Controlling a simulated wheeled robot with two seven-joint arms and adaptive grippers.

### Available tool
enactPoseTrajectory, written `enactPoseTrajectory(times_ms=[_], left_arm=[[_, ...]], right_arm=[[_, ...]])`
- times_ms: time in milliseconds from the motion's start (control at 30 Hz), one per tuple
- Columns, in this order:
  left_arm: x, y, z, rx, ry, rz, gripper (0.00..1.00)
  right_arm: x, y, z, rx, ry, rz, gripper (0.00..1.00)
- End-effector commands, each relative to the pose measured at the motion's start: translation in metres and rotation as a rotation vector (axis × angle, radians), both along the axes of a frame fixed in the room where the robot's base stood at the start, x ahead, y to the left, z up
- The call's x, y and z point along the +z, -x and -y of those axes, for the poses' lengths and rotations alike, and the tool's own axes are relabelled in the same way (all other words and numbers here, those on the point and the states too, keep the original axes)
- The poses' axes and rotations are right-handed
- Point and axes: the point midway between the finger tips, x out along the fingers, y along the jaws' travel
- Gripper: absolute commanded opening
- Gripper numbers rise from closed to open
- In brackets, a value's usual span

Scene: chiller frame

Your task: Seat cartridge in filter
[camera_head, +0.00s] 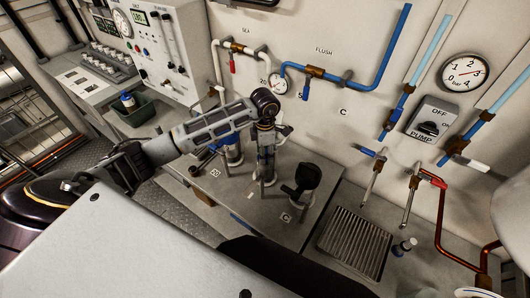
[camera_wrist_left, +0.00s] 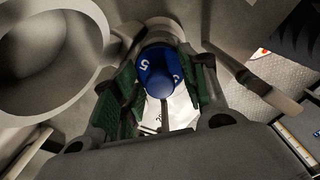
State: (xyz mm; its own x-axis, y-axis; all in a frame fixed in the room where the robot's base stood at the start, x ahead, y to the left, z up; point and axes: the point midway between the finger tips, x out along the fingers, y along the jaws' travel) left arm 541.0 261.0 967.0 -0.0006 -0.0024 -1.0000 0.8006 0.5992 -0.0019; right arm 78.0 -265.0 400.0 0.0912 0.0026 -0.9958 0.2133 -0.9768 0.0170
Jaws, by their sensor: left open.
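My left gripper (camera_head: 267,176) points down over the grey bench. In the left wrist view its green-padded fingers (camera_wrist_left: 160,92) stand apart, one on each side of a blue-topped cartridge (camera_wrist_left: 158,68) marked 5. A gap seems to show at each side of the blue top; contact cannot be told. A grey round opening lies behind the cartridge; I cannot tell whether the cartridge sits in it. In the head view the gripper hides most of this spot. A blue and white filter unit (camera_head: 232,152) stands just left of the gripper. My right gripper is out of view.
A black-handled part (camera_head: 303,181) stands on the bench (camera_head: 240,206) right of the gripper, near a C label. A large grey ring (camera_wrist_left: 88,38) is close at the left in the wrist view. Pipes line the wall.

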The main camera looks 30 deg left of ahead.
Motion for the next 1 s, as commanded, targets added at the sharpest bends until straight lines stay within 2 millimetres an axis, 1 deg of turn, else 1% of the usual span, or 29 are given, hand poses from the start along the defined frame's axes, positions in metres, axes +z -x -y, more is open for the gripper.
enactPoseTrajectory(times_ms=[267, 367, 1000], left_arm=[[0.004, 0.000, 0.000, 0.000, 0.000, 0.000, 0.44], [0.011, -0.001, 0.000, -0.001, 0.000, 0.002, 0.44], [0.085, -0.001, 0.000, -0.001, 0.000, 0.003, 0.44]], right_arm=[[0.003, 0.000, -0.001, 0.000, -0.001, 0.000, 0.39], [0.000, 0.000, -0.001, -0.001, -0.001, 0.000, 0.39], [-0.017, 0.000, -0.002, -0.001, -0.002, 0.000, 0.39]])
